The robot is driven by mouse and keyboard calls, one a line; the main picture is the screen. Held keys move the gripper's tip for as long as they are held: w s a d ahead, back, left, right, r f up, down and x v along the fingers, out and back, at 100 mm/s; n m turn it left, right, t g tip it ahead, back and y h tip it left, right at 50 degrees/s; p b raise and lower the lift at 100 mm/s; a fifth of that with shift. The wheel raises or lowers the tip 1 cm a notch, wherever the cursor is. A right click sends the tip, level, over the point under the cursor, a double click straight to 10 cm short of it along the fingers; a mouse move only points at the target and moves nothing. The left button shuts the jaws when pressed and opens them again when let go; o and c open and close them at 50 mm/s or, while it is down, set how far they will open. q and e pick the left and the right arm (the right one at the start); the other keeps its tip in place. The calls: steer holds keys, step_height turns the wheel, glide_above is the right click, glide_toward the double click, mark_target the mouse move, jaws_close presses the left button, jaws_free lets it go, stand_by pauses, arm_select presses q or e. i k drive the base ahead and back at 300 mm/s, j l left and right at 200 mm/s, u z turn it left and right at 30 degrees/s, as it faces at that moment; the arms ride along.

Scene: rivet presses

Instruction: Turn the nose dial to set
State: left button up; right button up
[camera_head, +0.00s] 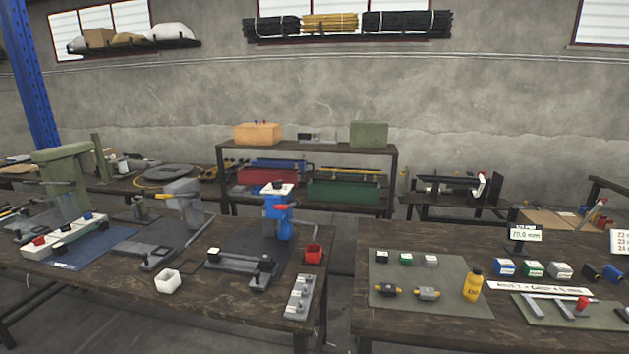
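A blue rivet press (277,218) stands upright toward the right end of the left workbench. A grey press (182,204) with an orange handle and a large green press (64,180) stand further left on the same bench. I cannot make out which part is the nose dial or where it points; it is too small at this distance. Neither of my grippers is in view.
The right workbench (420,325) carries small boxes, a yellow bottle (473,285) and a display sign (525,234). A gap separates the benches.

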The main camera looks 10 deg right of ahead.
mark_target(276, 185)
steer(key=i+j+z, duration=0.2)
steer(key=j, duration=0.55)
steer(key=i+j+z, duration=0.2)
steer(key=j, duration=0.55)
steer(key=i+j+z, duration=0.2)
steer(key=j, duration=0.6)
steer(key=j+z, duration=0.2)
steer(key=j, duration=0.6)
